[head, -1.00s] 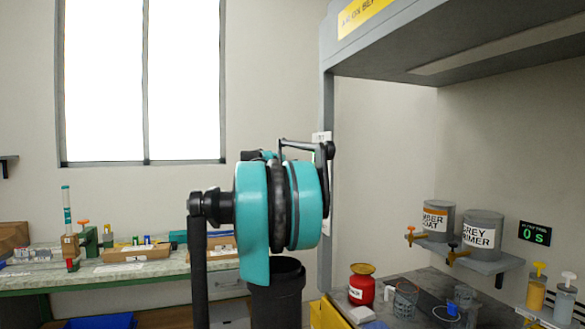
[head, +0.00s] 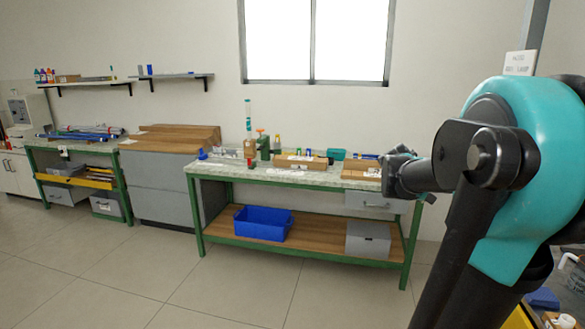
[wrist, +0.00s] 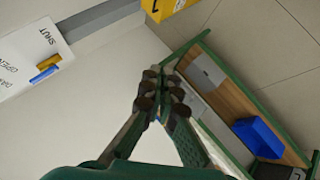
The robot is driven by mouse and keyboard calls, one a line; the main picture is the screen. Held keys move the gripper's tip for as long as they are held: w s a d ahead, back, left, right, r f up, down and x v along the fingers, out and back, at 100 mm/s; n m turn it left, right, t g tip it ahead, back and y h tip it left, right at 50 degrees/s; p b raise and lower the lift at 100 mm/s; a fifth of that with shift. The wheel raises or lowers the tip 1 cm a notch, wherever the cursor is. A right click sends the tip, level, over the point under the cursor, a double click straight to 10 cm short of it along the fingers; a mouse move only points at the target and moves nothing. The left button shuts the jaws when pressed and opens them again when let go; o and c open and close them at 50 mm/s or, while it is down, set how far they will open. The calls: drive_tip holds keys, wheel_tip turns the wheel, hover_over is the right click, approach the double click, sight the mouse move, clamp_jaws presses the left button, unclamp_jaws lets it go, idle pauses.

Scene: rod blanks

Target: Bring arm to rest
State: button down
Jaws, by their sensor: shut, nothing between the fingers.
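My arm, teal and black, fills the right side of the head view. My gripper (head: 395,168) is at its left end, small and partly hidden behind my dark arm links, in front of the right end of the green-framed bench (head: 225,181). In the wrist view, the fingers of my gripper (wrist: 160,98) come together at their dark tips with nothing held. They are in the air, apart from the bench behind.
A blue bin (head: 262,224) and a grey box (head: 368,240) are on the bench's lower shelf (head: 310,248). Another green bench and a grey cabinet (head: 165,187) stand further left. The floor (head: 160,265) in front is clear.

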drive_tip(key=s+a+f+g+y, duration=0.2)
drive_tip(key=s+a+f+y, duration=0.6)
drive_tip(key=s+a+f, duration=1.3)
wheel_tip(320, 180, down, 2)
drive_tip(key=shift+s+a+f+m, duration=0.1)
drive_tip(key=shift+s+a+m, duration=0.2)
drive_tip(key=shift+a, duration=0.1)
